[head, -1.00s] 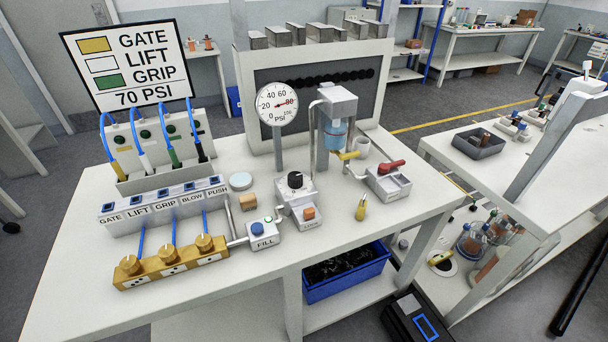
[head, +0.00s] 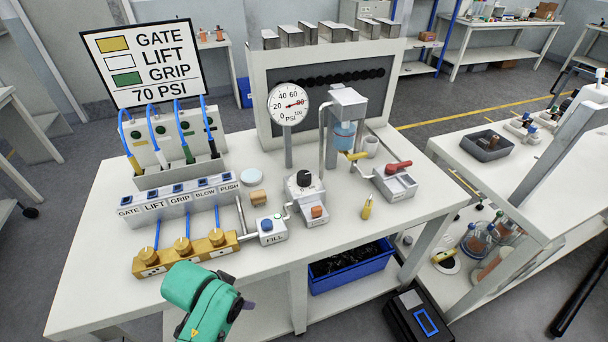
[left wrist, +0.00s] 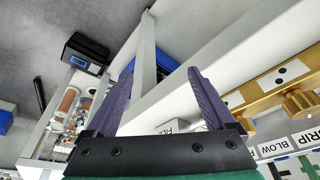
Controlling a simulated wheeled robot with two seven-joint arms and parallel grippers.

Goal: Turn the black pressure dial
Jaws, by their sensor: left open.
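The black pressure dial (head: 303,179) is a round knob on top of a small grey block (head: 304,193) in the middle of the table. My left gripper (head: 246,306) is low in the head view, at the table's front edge, well in front of and left of the dial. In the left wrist view its two purple fingers (left wrist: 152,75) are spread, with nothing between them. The dial is not visible there. My right gripper is not in view.
A sign (head: 143,62) reads GATE, LIFT, GRIP, 70 PSI. A brass manifold (head: 186,251) with several knobs lies left of the FILL button box (head: 270,229).

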